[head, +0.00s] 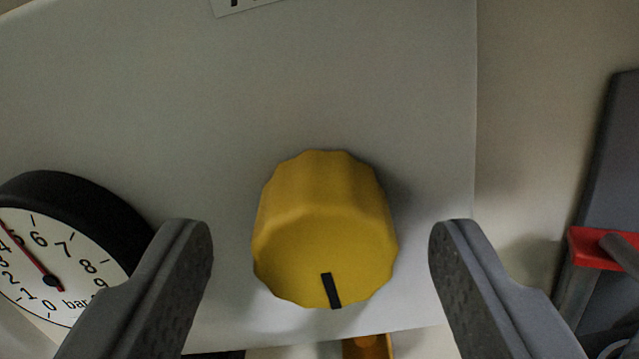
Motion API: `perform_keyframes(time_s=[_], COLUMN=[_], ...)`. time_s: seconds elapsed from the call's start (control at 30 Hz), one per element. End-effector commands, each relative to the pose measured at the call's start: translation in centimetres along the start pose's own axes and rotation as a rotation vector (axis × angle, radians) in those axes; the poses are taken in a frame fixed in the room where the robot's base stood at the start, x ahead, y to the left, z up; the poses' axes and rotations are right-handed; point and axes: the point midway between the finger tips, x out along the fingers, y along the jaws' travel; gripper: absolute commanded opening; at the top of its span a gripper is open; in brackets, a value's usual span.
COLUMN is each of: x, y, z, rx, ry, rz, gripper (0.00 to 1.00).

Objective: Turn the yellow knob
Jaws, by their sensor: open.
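The yellow knob (325,228) sits on a light grey panel (240,90) in the middle of the head view. It has a scalloped rim and a black pointer mark (331,290) near the lower edge of its face, pointing down and slightly right. My gripper (321,245) is open, with one finger to the left of the knob and one to the right. A gap shows between the knob and each finger, so neither appears to touch it. How near the fingertips are to the panel, I cannot tell.
A round black-rimmed gauge (50,250) marked "bar", with a red needle, is at the left, close to my left finger. At the right, beyond the panel's edge, are a dark grey part (615,150) and a red piece (590,248). An orange-yellow object (368,347) shows below the panel.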

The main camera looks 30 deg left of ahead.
Motion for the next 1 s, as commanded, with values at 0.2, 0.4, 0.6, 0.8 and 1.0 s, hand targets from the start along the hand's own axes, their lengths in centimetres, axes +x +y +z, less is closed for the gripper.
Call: perform_keyframes(time_s=[0.2,0.4,0.6,0.8,1.0], x=[0.9,0.9,0.9,1.1,1.1], y=[0.0,0.1,0.1,-0.5,-0.3], z=[0.0,-0.1,-0.1,0.1,0.1], rx=[0.000,0.000,0.000,-0.003,-0.015], ry=[0.001,0.001,0.001,-0.001,-0.002], rz=[0.001,0.002,0.002,-0.004,-0.006], gripper=[0.59,0.59,0.14,0.14,0.14])
